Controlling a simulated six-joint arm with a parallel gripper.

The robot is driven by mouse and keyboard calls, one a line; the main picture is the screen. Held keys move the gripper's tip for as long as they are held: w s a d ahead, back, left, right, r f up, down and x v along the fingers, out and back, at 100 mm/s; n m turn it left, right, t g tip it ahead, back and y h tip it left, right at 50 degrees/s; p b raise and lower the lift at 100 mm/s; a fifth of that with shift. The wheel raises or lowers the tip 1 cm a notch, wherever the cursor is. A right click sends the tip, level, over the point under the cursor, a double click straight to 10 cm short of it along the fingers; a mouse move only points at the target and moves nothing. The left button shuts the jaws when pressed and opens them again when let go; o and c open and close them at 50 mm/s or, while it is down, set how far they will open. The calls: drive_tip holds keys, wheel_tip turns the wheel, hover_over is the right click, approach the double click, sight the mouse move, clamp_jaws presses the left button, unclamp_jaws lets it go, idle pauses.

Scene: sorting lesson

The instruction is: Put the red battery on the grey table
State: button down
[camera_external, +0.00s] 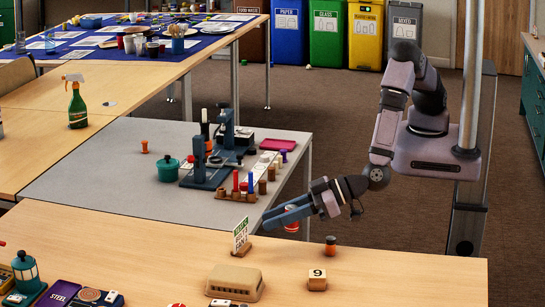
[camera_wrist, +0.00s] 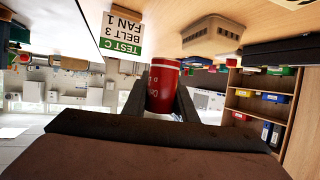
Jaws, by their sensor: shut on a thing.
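The red battery (camera_wrist: 162,85) is a red cylinder with a pale end and white lettering, held between the two fingers in the wrist view. In the external view only a small red and white part of it (camera_external: 291,227) shows under the fingers. My gripper (camera_external: 284,217) is shut on it, with the fingers pointing left. It hangs low near the right front corner of the grey table, by the far edge of the wooden table. The grey table (camera_external: 90,165) stands behind the wooden table, with bare room on its left and front.
On the grey table stand a blue press (camera_external: 222,150), a green pot (camera_external: 168,170) and a row of small coloured cylinders. A test sign (camera_external: 241,236), a beige box (camera_external: 235,282), a numbered block (camera_external: 317,279) and a small orange jar (camera_external: 331,246) stand on the wooden table.

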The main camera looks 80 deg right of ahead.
drive_tip(key=w+d+m+g+h+p, duration=0.1)
drive_tip(key=d+m+h, duration=0.6)
drive_tip(key=d, duration=1.8)
drive_tip(key=w+d+m+g+h+p, duration=0.2)
drive_tip(key=d+m+h, duration=0.5)
drive_tip(key=d, duration=1.7)
drive_tip(key=shift+d+g+h+p, duration=0.4)
drive_tip(key=shift+g+h+p, duration=0.25)
drive_tip(key=shift+p, duration=0.25)
drive_tip(key=shift+a, duration=0.1)
drive_tip(key=s+a+n+t+y+b, duration=0.1)
drive_tip(key=a+n+y, duration=0.6)
drive_tip(key=a, duration=1.8)
drive_tip(key=s+a+n+t+y+b, duration=0.2)
drive_tip(key=a+n+y, duration=0.5)
drive_tip(key=a, duration=1.7)
drive_tip(key=shift+a+f+t+y+b, duration=0.15)
drive_tip(key=shift+a+t+y+b, duration=0.35)
drive_tip(key=shift+y+b, duration=0.4)
